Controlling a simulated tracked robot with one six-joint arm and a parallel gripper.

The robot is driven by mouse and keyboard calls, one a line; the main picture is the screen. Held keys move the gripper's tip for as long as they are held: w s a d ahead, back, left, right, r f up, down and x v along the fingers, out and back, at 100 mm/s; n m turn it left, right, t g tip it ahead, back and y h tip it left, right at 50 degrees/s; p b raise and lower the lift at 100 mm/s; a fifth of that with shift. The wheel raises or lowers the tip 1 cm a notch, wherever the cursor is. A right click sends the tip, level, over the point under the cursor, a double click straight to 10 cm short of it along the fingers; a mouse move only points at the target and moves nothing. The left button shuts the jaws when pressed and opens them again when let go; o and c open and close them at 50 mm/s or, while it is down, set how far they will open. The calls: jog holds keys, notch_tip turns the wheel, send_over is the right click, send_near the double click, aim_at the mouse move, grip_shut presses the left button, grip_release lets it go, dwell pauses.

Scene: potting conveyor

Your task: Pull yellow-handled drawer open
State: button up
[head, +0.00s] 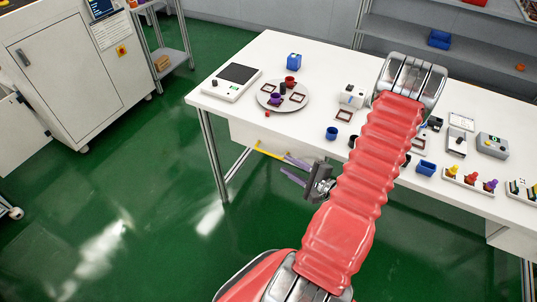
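The yellow handle (269,151) is a bar on the front of a white drawer (245,132) under the left part of the white table. The drawer front looks flush under the tabletop, but my arm hides its right part. My gripper (284,164) is at the right end of the handle, its two purple fingers pointing left and spread apart with nothing seen between them. The upper finger appears close to the handle's right end; I cannot tell whether they touch.
The white table (330,70) carries a scale (232,82), a round grey plate (268,100) with small cups and frames, a blue cup (332,133) and other small items. A table leg (212,155) stands left of the drawer. The green floor in front is clear.

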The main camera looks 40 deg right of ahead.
aim_at(269, 153)
jog(key=x, duration=1)
jog(key=shift+w+f, duration=0.1)
jog(key=shift+w, duration=0.3)
jog(key=shift+c, duration=0.5)
jog(key=shift+a, duration=0.1)
jog(key=c, duration=0.6)
grip_shut()
jog(key=shift+a, duration=0.1)
